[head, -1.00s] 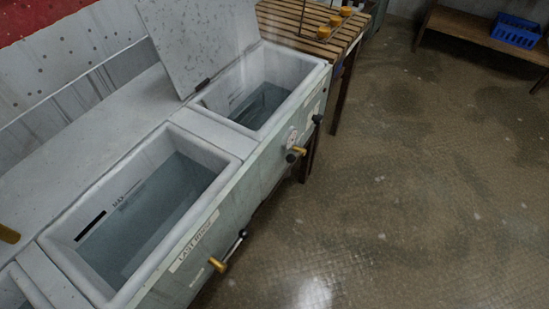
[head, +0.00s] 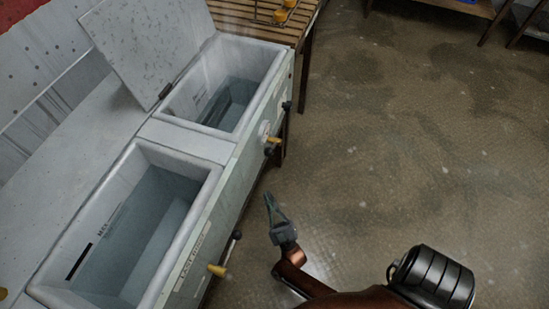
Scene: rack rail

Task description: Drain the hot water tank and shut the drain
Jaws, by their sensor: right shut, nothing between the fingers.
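The far tank (head: 277,78) has its lid (head: 150,42) raised and water inside; a round dial (head: 264,130) is on its front, which suggests the hot water tank. Below the dial sits a valve with a yellow-and-black handle (head: 272,147). A black knob (head: 286,106) is farther along the front. The near tank (head: 211,184), labelled LAST RINSE, also holds water and has a valve with a yellow part (head: 217,271) and a black-tipped lever (head: 236,236). My right gripper (head: 269,199) is shut and empty, in front of the tanks, apart from both valves. My left gripper is out of view.
A slatted wooden table (head: 250,14) with yellow-topped items (head: 280,15) adjoins the far tank. A wooden shelf with a blue basket (head: 460,1) is at the top edge. The wet floor (head: 410,150) to the right is clear.

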